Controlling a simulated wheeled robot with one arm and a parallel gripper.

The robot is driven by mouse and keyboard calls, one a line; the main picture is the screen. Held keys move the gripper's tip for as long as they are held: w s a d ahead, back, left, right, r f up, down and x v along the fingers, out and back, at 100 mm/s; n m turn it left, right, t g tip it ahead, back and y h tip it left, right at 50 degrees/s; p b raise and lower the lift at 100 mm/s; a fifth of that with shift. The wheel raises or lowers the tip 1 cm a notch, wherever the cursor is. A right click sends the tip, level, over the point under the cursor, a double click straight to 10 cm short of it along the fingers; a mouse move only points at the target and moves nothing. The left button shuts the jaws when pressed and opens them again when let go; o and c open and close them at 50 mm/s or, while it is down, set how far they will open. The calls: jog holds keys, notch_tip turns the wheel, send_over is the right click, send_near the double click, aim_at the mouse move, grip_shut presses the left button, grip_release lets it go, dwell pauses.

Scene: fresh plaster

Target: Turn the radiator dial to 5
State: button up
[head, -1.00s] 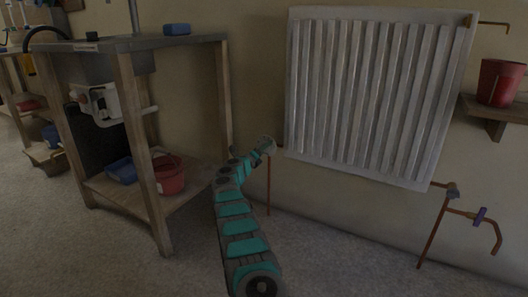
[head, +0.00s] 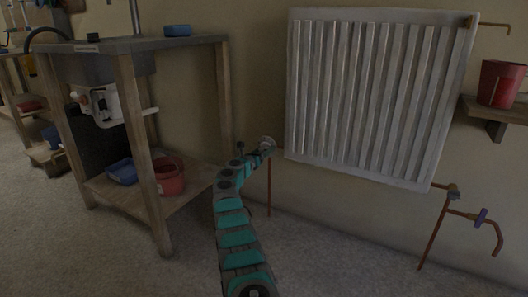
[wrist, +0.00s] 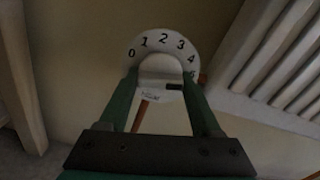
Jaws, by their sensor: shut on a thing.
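The radiator dial (wrist: 158,70) is a white round knob with a number ring from 0 to 4 clearly readable. A 5 at the right is partly hidden by a finger. My gripper (wrist: 158,88) has its two green fingers on either side of the knob, shut on it. A dark mark on the knob faces right, close to the 5; I cannot tell if it lines up exactly. In the head view my gripper (head: 266,146) is at the dial beside the lower left corner of the white radiator (head: 365,178).
Copper pipes with a purple-handled valve (head: 481,216) are at right. A red pot (head: 501,84) sits on a wall shelf.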

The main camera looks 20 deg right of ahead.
jog(key=shift+f, duration=0.1)
dwell(0.3)
jog(key=o, duration=1.3)
jog(key=shift+a, duration=0.2)
jog(key=shift+p+v, duration=0.3)
jog(key=shift+v, duration=3.45)
